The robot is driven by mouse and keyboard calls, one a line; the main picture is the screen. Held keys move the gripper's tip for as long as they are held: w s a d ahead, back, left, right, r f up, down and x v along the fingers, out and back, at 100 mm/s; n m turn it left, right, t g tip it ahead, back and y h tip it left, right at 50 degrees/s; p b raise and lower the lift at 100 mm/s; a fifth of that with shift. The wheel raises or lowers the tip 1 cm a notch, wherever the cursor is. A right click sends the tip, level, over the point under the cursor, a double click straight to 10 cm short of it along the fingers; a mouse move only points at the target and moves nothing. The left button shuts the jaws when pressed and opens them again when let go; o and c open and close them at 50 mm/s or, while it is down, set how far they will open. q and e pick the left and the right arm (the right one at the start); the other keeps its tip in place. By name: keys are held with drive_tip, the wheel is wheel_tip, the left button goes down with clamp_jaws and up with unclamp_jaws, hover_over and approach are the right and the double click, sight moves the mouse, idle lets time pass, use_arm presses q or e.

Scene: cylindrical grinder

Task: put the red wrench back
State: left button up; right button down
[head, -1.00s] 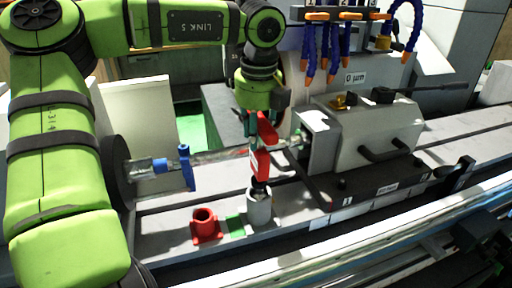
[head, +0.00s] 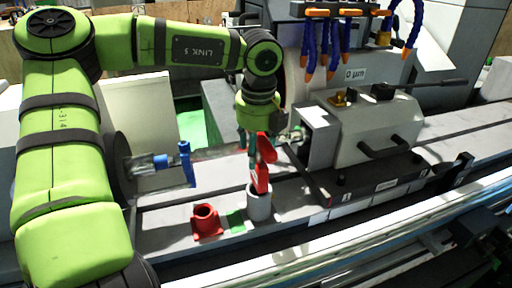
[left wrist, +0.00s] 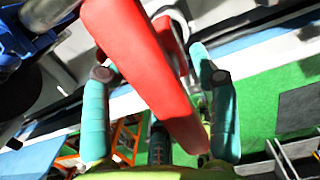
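The red wrench (head: 262,172) stands nearly upright, its lower end at the mouth of a grey cylindrical holder (head: 259,207). How deep it sits inside is hidden. My left gripper (head: 251,150) is at the wrench's upper part, above the holder. In the left wrist view, the red wrench (left wrist: 145,70) runs diagonally between the teal fingers of my left gripper (left wrist: 153,68). The fingers are spread, with gaps visible beside the wrench, so the gripper looks open around it. My right gripper is not in view.
A red socket-like holder (head: 206,221) and a green patch (head: 236,221) lie left of the grey holder. A blue clamp (head: 186,163) is on the clear shaft behind. The grey machine head (head: 360,135) stands close on the right, with blue hoses (head: 333,45) above.

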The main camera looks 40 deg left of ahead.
use_arm(q)
drive_tip(key=shift+r, duration=0.1)
drive_tip(key=shift+r+p, duration=0.15)
drive_tip(key=shift+p, duration=0.2)
drive_tip(key=shift+r+b, duration=0.3)
drive_tip(key=r, duration=0.3)
drive_tip(key=d+r+b, duration=0.1)
drive_tip(key=r, duration=0.7)
drive_tip(key=shift+s+d+r+b, duration=0.1)
drive_tip(key=shift+s+d+b, duration=0.1)
drive_tip(key=shift+s+b, duration=0.2)
